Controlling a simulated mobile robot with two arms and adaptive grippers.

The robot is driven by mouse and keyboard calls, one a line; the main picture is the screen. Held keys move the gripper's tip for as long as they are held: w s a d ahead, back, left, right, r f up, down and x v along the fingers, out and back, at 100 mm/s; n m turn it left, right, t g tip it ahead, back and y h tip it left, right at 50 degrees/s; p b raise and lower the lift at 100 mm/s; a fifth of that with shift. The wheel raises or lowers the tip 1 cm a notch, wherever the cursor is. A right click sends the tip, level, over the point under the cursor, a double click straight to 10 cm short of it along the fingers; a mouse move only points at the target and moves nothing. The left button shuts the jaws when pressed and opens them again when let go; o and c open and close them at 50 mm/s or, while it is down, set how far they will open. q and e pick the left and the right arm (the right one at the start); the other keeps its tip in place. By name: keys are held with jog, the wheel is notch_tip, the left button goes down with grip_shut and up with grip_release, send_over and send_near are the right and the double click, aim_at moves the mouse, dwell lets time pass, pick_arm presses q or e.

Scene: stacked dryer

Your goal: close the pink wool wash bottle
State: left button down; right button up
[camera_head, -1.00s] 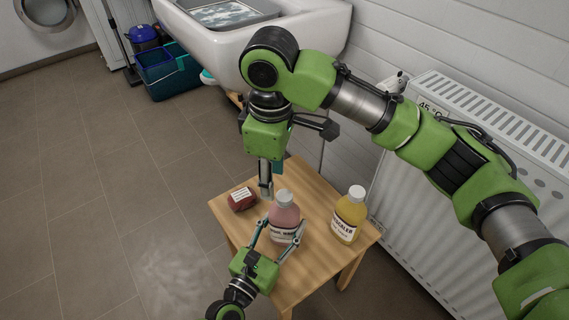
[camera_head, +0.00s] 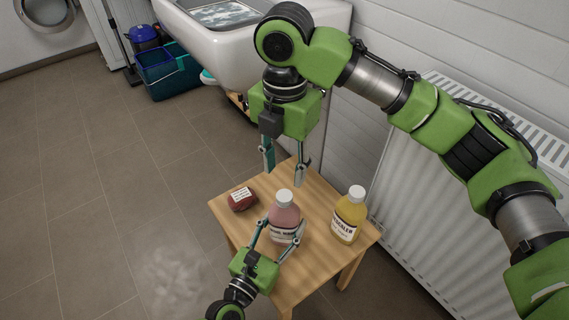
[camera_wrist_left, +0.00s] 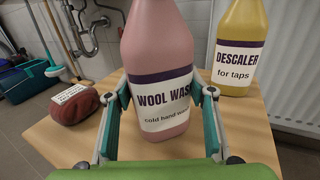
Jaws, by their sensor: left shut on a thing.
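The pink wool wash bottle (camera_head: 284,216) stands upright on the small wooden table, with a whitish cap (camera_head: 284,196) on its top. Whether the cap is fully seated cannot be told. In the left wrist view the bottle (camera_wrist_left: 160,60) shows its "WOOL WASH" label; its top is out of frame. My left gripper (camera_head: 277,243) is shut on the bottle's body, one finger on each side; it also shows in the left wrist view (camera_wrist_left: 166,105). My right gripper (camera_head: 284,176) is above the table behind the bottle, pointing down, fingers apart and empty.
A yellow descaler bottle (camera_head: 349,218) stands to the right on the wooden table (camera_head: 314,262). A dark red labelled item (camera_head: 242,200) lies to the left. A radiator (camera_head: 405,190) and wall are close at the right; a white sink (camera_head: 225,45) is behind.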

aim_at(284, 195)
jog(key=shift+f, duration=4.05)
grip_shut()
jog(key=m, duration=0.4)
jog(key=shift+a+m, duration=0.1)
jog(key=shift+m, duration=0.2)
jog(key=m, duration=1.2)
jog(key=shift+m, duration=0.3)
jog(key=m, duration=0.5)
jog(key=shift+m, duration=0.3)
jog(key=shift+o, duration=0.7)
grip_release()
